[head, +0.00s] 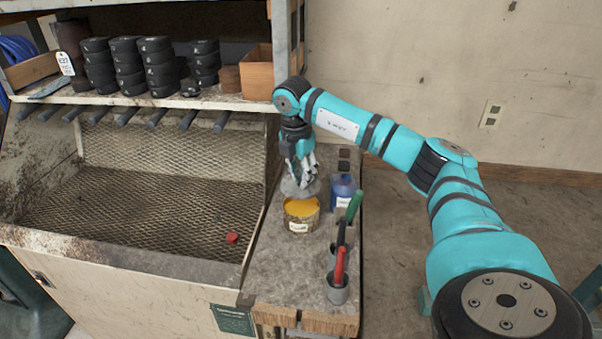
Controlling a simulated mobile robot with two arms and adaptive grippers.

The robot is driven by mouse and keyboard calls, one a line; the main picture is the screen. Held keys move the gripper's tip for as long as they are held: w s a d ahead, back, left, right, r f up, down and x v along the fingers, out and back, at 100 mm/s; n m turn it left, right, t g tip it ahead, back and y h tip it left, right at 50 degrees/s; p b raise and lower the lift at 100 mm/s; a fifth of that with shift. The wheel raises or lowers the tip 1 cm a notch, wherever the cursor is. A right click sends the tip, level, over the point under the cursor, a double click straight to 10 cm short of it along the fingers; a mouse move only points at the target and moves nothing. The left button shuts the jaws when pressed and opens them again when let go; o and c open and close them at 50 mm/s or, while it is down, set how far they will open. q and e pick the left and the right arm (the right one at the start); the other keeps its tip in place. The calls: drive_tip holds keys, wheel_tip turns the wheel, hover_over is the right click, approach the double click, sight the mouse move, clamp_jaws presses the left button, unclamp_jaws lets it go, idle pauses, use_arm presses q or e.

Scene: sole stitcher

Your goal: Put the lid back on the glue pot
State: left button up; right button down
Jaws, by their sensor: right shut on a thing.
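The glue pot (301,222) stands open on the narrow worktop, and yellow-orange glue shows inside its rim. My right gripper (300,178) points down just behind and above the pot. It is shut on the lid (297,190), a greyish round piece that shows below the fingers. The lid is apart from the pot's rim or just behind it; the exact gap is hard to tell. The fingers hide part of the lid. My left gripper is not in view.
A blue bottle (343,190) stands right of the pot. Tools with green and red (340,264) handles stand in cups at the front right. A mesh-lined bin (150,215) lies left, with a small red piece (232,238). Shelves hold stacked black rolls (158,65).

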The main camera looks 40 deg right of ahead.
wheel_tip(320, 180, down, 4)
drive_tip(key=b, duration=0.2)
drive_tip(key=shift+r+b, duration=0.15)
drive_tip(key=shift+b, duration=0.15)
drive_tip(key=shift+f+b, duration=0.45)
drive_tip(key=shift+f, duration=0.5)
idle(0.3)
drive_tip(key=shift+f+p, duration=0.15)
drive_tip(key=shift+p, duration=0.15)
idle(1.1)
drive_tip(key=c, duration=0.6)
unclamp_jaws()
